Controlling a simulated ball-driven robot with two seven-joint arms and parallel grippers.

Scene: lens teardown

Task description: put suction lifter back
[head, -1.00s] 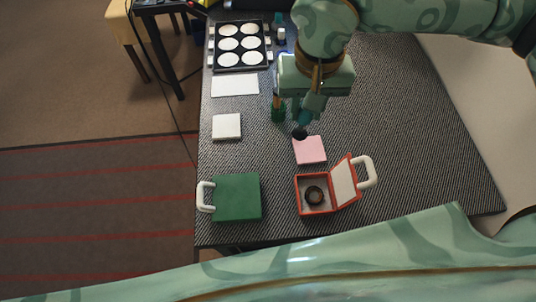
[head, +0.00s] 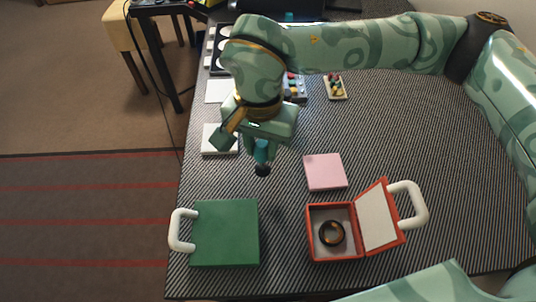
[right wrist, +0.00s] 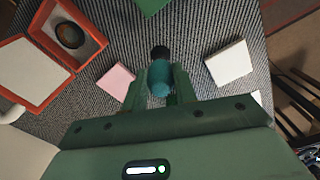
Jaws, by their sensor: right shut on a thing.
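The suction lifter (head: 262,154) is a small teal handle with a black cup at its lower end. My right gripper (head: 258,142) is shut on it and holds it cup-down above the table, between the white square pad and the pink pad. In the right wrist view the lifter (right wrist: 160,76) sits between the two fingers (right wrist: 160,88), its black cup pointing away from the gripper. I cannot tell the exact height of the cup above the table. My left gripper is not in view.
A pink pad (head: 325,172), a white pad (head: 216,140) and a closed green case (head: 225,233) lie on the table. An open red case (head: 312,247) holds a dark ring (head: 332,233). A small tray (head: 337,96) holds coloured pieces. The right side of the table is clear.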

